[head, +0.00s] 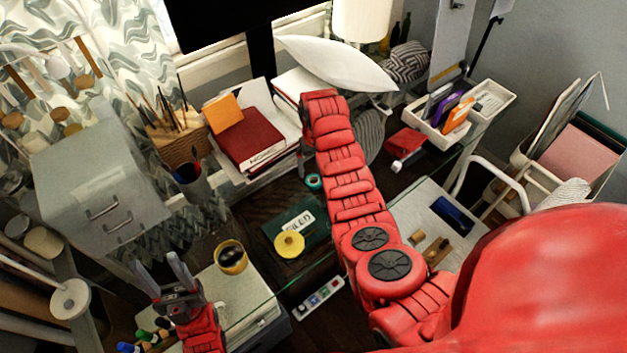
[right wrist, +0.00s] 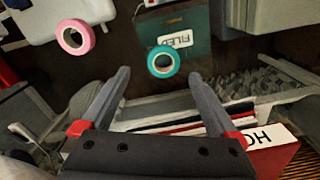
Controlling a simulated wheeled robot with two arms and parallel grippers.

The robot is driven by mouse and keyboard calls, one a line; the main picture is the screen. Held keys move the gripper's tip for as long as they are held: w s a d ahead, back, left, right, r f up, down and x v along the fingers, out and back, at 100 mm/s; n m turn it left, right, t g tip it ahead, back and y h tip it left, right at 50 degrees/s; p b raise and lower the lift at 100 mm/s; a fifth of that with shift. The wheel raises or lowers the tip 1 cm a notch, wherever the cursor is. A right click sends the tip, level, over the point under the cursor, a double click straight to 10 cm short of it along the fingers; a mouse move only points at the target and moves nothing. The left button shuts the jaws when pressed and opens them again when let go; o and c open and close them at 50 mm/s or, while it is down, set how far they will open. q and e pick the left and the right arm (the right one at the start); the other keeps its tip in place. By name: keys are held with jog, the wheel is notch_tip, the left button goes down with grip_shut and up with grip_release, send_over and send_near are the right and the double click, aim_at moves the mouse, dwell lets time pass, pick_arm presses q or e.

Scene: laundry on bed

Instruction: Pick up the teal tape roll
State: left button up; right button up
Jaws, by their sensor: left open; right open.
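The teal tape roll (head: 314,182) lies flat on the dark desk, just left of my right arm in the head view. In the right wrist view the teal roll (right wrist: 152,63) lies beyond the fingertips, roughly centred between them, beside a green folder marked FILED (right wrist: 190,22). My right gripper (right wrist: 160,76) is open and empty, apart from the roll. My left gripper (head: 162,268) is open and empty at the lower left in the head view, far from the roll.
A pink tape roll (right wrist: 63,38) lies left of the teal one in the right wrist view. A yellow roll (head: 289,251) lies on the folder (head: 313,215).

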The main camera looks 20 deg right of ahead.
aim_at(314, 184)
jog(key=shift+a+f+p, duration=0.1)
jog(key=shift+f+p, duration=0.3)
jog(key=shift+p, duration=0.1)
jog(key=f, duration=0.1)
jog(key=f+p, duration=0.1)
jog(key=f, duration=0.1)
jog(key=shift+s+a, duration=0.2)
jog(key=shift+f, duration=0.85)
jog(key=c, duration=1.4)
jog(key=shift+w+r, duration=0.1)
jog(key=shift+r, duration=0.1)
